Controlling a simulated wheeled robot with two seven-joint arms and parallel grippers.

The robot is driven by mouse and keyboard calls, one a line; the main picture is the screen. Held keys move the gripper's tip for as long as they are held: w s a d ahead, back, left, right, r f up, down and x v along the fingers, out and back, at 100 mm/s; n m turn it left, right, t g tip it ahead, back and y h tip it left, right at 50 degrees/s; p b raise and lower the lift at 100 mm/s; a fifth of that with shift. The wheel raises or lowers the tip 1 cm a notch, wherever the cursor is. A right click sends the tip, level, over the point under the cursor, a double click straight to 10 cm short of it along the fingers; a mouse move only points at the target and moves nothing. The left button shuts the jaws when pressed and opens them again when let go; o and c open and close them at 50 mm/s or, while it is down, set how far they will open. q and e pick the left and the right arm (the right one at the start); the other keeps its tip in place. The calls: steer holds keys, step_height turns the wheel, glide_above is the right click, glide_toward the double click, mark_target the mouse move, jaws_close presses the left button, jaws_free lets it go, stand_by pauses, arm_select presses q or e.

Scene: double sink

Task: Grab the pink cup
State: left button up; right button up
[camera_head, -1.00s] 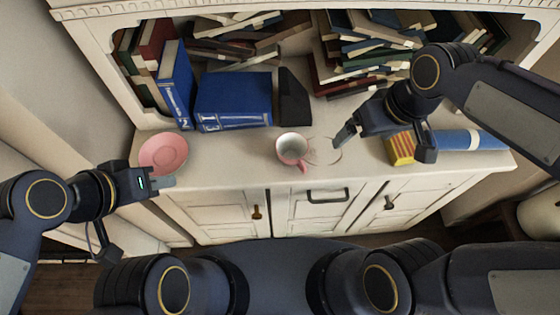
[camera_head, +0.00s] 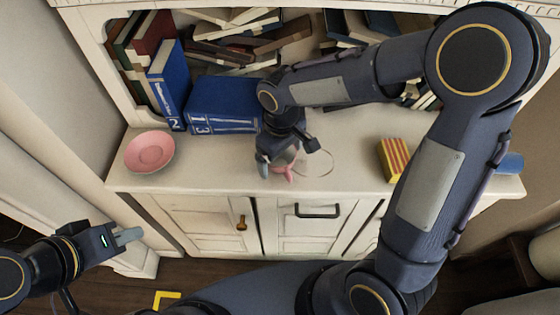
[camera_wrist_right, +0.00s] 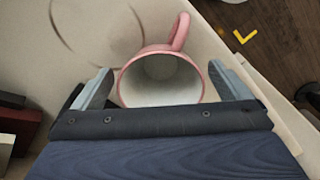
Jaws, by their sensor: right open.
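The pink cup (camera_head: 284,165) stands on the cabinet top, mostly hidden behind my right gripper in the head view. In the right wrist view the cup (camera_wrist_right: 162,78) shows its white inside, with its handle (camera_wrist_right: 181,32) pointing away from the gripper. My right gripper (camera_wrist_right: 168,88) is open, with one finger on each side of the cup; I cannot tell whether they touch it. It also shows in the head view (camera_head: 281,165). My left gripper (camera_head: 130,236) is low at the left, in front of the cabinet and away from the cup; its jaw state is unclear.
A pink saucer (camera_head: 150,152) lies on the left of the cabinet top (camera_head: 220,178). Blue books (camera_head: 222,105) stand behind. A yellow and red striped box (camera_head: 394,159) is to the right. A faint ring outline (camera_head: 314,163) lies beside the cup.

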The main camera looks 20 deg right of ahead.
steer(key=shift+f, duration=0.8)
steer(key=shift+c, duration=0.5)
steer(key=c, duration=1)
steer(key=shift+r, duration=0.1)
